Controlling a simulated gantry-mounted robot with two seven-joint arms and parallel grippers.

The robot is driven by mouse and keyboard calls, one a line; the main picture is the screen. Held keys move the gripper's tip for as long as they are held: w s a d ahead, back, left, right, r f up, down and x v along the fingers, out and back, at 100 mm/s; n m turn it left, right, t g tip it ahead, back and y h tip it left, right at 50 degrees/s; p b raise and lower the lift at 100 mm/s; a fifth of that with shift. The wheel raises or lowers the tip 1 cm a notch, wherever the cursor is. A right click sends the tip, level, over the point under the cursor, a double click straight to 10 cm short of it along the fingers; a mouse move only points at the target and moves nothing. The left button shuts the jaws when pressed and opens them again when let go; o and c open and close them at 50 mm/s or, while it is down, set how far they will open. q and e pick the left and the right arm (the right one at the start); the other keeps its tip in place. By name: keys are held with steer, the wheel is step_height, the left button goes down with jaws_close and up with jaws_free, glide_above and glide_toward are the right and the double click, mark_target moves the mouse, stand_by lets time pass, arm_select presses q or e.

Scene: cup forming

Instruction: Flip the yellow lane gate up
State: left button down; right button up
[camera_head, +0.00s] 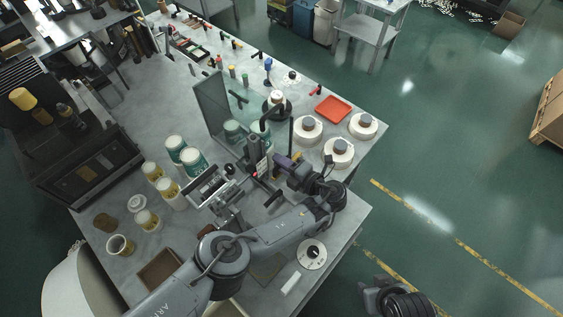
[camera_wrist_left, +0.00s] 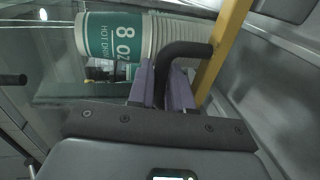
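The yellow lane gate (camera_wrist_left: 224,48) shows in the left wrist view as a slanted yellow bar at the upper right. A black bent handle (camera_wrist_left: 186,49) reaches to the bar; I cannot see clearly how they join. The purple fingers of my left gripper (camera_wrist_left: 162,88) stand on both sides of the handle's lower part, close together with the handle filling the gap. In the head view my left gripper (camera_head: 283,162) is at the front of the cup machine, and the gate is mostly hidden there. My right wrist (camera_head: 398,300) shows at the bottom right, with its fingers not clearly visible.
A stack of green-and-white cups (camera_wrist_left: 115,42) lies just beyond my left fingers. A clear panel (camera_head: 212,105) stands behind the machine. White round containers (camera_head: 340,152) and a red tray (camera_head: 333,109) are to the right on the table.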

mark_target(288, 156)
stand_by(0.3)
arm_select(q)
steer(key=shift+w+d+r+m+b, duration=0.25)
steer(key=shift+r+m+b, duration=0.1)
steer(key=shift+r+m, duration=0.15)
steer(key=w+r+m+b, duration=0.1)
steer(key=b, duration=0.1)
steer(key=d+m+b, duration=0.1)
steer(key=m+b, duration=0.1)
steer(key=shift+w+d+r+g+y, duration=0.15)
steer(key=shift+w+r+g+y, duration=0.25)
steer(key=shift+w+d+r+m+b, duration=0.1)
steer(key=shift+r+m+b, duration=0.2)
steer(key=shift+b, duration=0.1)
steer(key=c, duration=1.2)
jaws_free()
steer(key=shift+r, duration=0.1)
